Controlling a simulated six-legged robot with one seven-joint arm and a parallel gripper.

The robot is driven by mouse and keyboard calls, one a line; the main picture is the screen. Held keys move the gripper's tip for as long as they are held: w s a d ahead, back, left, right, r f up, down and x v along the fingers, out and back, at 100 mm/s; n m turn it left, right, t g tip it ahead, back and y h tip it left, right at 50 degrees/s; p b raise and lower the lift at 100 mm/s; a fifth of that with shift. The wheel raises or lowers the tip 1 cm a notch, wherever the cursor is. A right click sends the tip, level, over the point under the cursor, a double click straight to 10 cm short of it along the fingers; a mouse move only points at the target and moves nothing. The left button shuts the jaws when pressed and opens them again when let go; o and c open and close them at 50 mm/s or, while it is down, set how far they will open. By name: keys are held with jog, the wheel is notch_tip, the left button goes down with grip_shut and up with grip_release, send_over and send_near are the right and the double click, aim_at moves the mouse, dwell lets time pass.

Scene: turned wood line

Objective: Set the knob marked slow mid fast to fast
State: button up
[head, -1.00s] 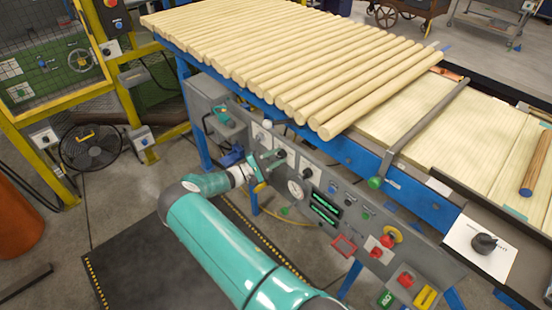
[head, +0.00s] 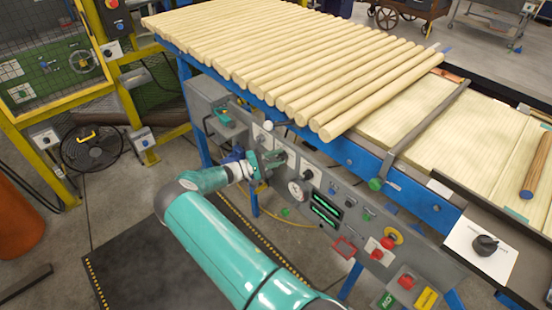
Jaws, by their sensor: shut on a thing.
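My teal gripper (head: 272,160) is at the left part of the grey control panel (head: 335,203). It is shut on a small knob on a white plate (head: 291,158), and its fingers mostly hide that knob. The markings are too small to read, so I cannot tell which setting it points to or confirm the words slow, mid, fast. Another dark knob (head: 307,173) sits just to the right on its own plate, apart from the gripper.
Pale wooden rods (head: 290,65) lie above. A large black knob (head: 485,244) is at the far right.

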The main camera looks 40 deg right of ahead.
jog(key=o, duration=1)
jog(key=shift+a, duration=0.1)
jog(key=v, duration=1.3)
jog(key=shift+w+a+f, duration=0.1)
jog(key=shift+a, duration=0.25)
